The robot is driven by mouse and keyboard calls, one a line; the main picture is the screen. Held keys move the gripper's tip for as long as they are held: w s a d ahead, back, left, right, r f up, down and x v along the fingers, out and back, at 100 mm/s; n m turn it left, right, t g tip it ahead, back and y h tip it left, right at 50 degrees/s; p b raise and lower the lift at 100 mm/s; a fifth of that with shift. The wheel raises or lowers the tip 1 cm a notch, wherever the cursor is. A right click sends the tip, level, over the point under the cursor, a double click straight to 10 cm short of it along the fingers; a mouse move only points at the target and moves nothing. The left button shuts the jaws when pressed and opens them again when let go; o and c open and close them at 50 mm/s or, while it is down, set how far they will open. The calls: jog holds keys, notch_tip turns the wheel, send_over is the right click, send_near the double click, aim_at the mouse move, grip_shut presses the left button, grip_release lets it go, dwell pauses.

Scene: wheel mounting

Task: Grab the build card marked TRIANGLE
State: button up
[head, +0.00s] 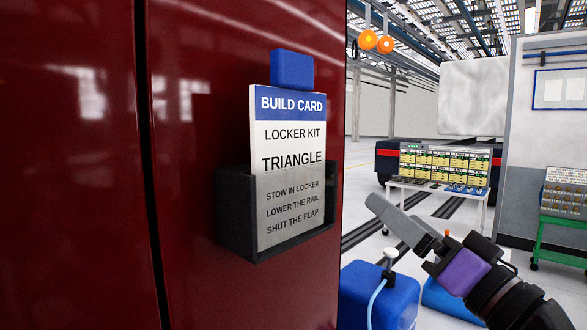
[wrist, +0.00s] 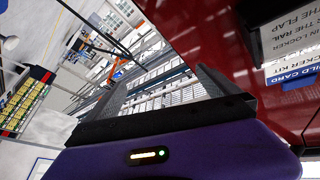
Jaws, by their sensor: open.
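The build card marked TRIANGLE (head: 293,133) stands upright in a dark holder (head: 236,215) on a dark red panel. It has a blue header and a blue block-shaped tab (head: 292,69) at its top. Its lower lines look greyed behind the holder's front. My gripper (head: 380,209) is to the right of the card and lower, apart from it, with nothing held. In the wrist view the fingers (wrist: 155,84) stand apart with an empty gap. The card (wrist: 290,45) shows there at the upper right, turned and partly cut off, outside the fingers.
The glossy red panel (head: 205,60) fills the left side. A blue container (head: 380,300) with a white-topped fitting and light blue hose is below my gripper. A white table (head: 440,188) with a rack of yellow bins and a green stand (head: 560,235) are farther back.

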jog(key=s+a+r+n+g+y, duration=0.25)
jog(key=r+n, duration=0.25)
jog(key=r, duration=0.8)
notch_tip(320, 180, up, 10)
jog(key=n+g, duration=0.5)
jog(key=g, duration=0.2)
send_over(296, 98)
jog(key=d, duration=0.6)
jog(key=s+f+g+h+p, duration=0.1)
jog(key=s+f+g+h, duration=0.1)
jog(key=s+f+h, duration=0.15)
jog(key=shift+t+h, duration=0.25)
jog(key=shift+h, duration=0.05)
jog(key=shift+s+a+p+x, duration=0.15)
jog(key=shift+p+x, duration=0.3)
jog(key=shift+x, duration=0.65)
jog(key=shift+s+a+p+x, duration=0.1)
jog(key=shift+p+x, duration=0.3)
jog(key=shift+x, duration=0.65)
jog(key=shift+s+a+p+x, duration=0.15)
jog(key=shift+p+x, duration=0.3)
jog(key=shift+x, duration=0.65)
jog(key=shift+w+r, duration=0.1)
jog(key=shift+r, duration=0.05)
jog(key=shift+c, duration=0.4)
jog(key=c, duration=1.4)
